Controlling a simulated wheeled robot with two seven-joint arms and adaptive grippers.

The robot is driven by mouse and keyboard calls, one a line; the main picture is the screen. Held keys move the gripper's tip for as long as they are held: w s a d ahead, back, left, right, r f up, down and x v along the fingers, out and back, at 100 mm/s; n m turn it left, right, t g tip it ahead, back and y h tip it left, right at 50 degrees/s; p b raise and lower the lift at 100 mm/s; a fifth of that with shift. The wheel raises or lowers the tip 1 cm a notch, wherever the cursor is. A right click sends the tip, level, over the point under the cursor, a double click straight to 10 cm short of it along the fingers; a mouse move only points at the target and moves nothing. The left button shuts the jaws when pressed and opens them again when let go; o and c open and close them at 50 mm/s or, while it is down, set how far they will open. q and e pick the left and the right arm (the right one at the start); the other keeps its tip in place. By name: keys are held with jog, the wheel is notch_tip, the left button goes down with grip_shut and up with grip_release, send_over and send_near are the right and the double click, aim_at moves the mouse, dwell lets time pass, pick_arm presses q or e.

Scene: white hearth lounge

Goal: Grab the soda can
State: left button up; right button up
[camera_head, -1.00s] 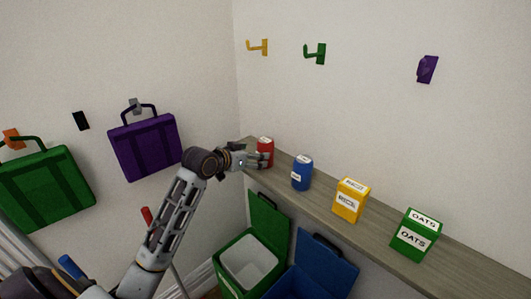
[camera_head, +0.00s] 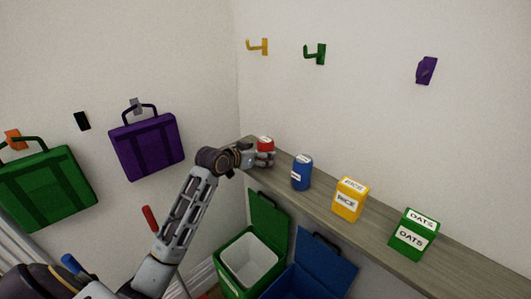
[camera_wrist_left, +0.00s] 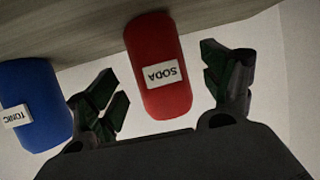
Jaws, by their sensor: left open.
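The soda can (camera_head: 265,144) is red with a white label and stands on the shelf near the wall corner. My left gripper (camera_head: 265,158) is at the can and hides its lower part in the head view. In the left wrist view the red soda can (camera_wrist_left: 158,55), labelled SODA, lies between the two open fingers of the left gripper (camera_wrist_left: 165,90). Gaps show between the can and both fingers. My right gripper is not in view.
The blue tonic can (camera_head: 302,173) stands just right of the soda can; it also shows in the left wrist view (camera_wrist_left: 38,95). A yellow rice box (camera_head: 349,200) and a green oats box (camera_head: 413,236) stand farther along the shelf (camera_head: 460,262). Bins (camera_head: 250,262) are below.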

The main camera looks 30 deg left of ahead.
pick_arm(q)
jog(key=shift+p+x, duration=0.35)
jog(key=shift+x, duration=1.7)
jog(key=c, duration=0.9)
